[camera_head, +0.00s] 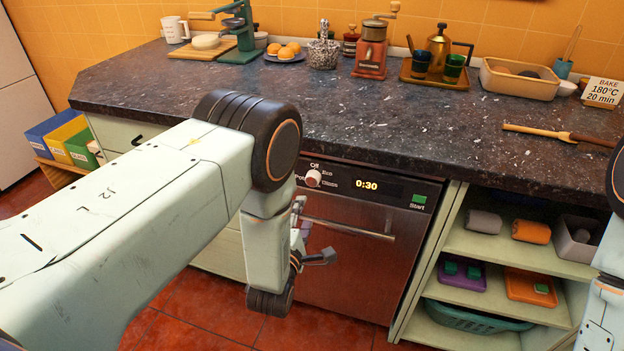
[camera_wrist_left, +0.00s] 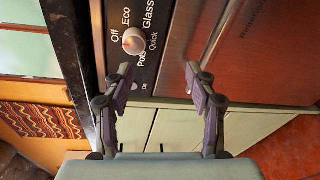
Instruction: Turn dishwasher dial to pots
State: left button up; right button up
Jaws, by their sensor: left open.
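The dishwasher (camera_head: 350,260) has a black control strip with a white round dial (camera_head: 313,178). Labels Off, Eco, Glass and Pots sit around it; the wrist view also shows Quick. In the left wrist view the dial (camera_wrist_left: 133,42) carries an orange mark, which appears to face Off. My left gripper (camera_head: 313,236) is in front of the dishwasher, below the dial and partly hidden by its own wrist. Its fingers (camera_wrist_left: 158,82) are spread and empty, with the dial beyond them, nearer the left finger and not touched. My right gripper is out of view.
The display reads 0:30 beside a green Start button (camera_head: 418,199). A metal handle (camera_head: 348,229) crosses the door below the strip. The dark countertop (camera_head: 430,115) overhangs above. Open shelves (camera_head: 500,245) with bins stand to the right.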

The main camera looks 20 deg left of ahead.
aim_at(312, 182)
pick_arm(q)
jog(key=w+r+n, duration=0.1)
jog(key=w+n+t+b, duration=0.1)
jog(key=w+n, duration=0.1)
jog(key=w+r+n, duration=0.1)
jog(key=w, duration=0.1)
jog(key=shift+w+a+r, duration=0.15)
jog(key=shift+w+r, duration=0.1)
jog(key=shift+r, duration=0.1)
jog(key=shift+w+r+b, duration=0.2)
jog(key=shift+w+b, duration=0.2)
jog(key=shift+w, duration=0.3)
jog(key=shift+w+a+f, duration=0.1)
jog(key=shift+w+f, duration=0.1)
jog(key=shift+w, duration=0.4)
jog(key=shift+s+r, duration=0.15)
jog(key=shift+c, duration=0.9)
jog(key=c, duration=1)
